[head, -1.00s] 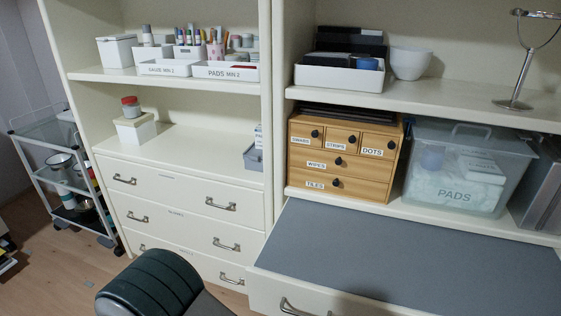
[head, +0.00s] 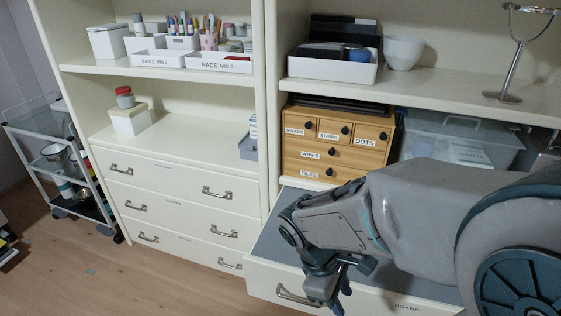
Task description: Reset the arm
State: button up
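My gripper (head: 338,290) hangs at the end of my grey arm in the lower right of the head view. It points down, in front of the drawer marked BOARD (head: 262,282) and close to that drawer's handle. The fingers are small and partly hidden by the wrist, so I cannot tell whether they are open or shut. I see nothing held.
A wooden drawer box (head: 335,140) stands on the right cabinet, left of my forearm. A metal stand (head: 515,70) is on the shelf above. White drawers (head: 175,210) are at the left, with a wheeled trolley (head: 75,175) beyond. The floor (head: 120,275) at lower left is mostly clear.

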jog(key=d+r+m+t+y+p, duration=0.1)
jog(key=d+r+m+t+y, duration=0.2)
jog(key=r+m, duration=0.6)
jog(key=shift+s+d+m+t+y, duration=0.25)
jog(key=shift+m+t+y, duration=0.35)
jog(key=shift+m, duration=1.1)
